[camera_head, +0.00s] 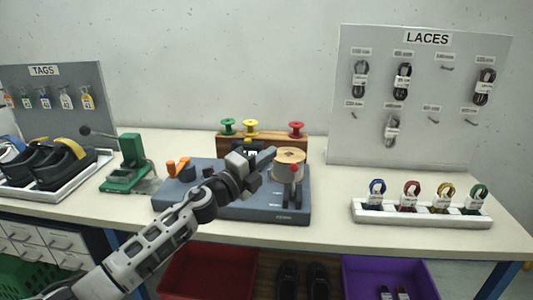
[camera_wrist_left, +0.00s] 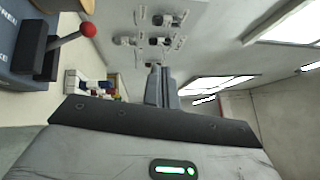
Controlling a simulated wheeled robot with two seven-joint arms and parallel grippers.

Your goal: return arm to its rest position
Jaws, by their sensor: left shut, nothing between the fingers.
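My left arm comes in from the lower left of the head view. Its gripper (camera_head: 263,158) is over the grey-blue machine base (camera_head: 230,208) on the table, just left of a tan round spool (camera_head: 290,156). The fingers are shut and empty. In the left wrist view the two fingers (camera_wrist_left: 161,88) are together, pointing toward the laces board and the ceiling. A lever with a red ball (camera_wrist_left: 88,30) shows at the upper left there; in the head view the red-knobbed lever (camera_head: 294,170) stands at the right of the base. My right gripper is not in view.
A green press (camera_head: 128,165) and a shoe tray (camera_head: 75,190) stand left. A white tray (camera_head: 420,217) with several lace bundles lies right. The laces board (camera_head: 424,110) stands behind. Red (camera_head: 205,278) and purple (camera_head: 385,270) bins are below. Table space between base and lace tray is clear.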

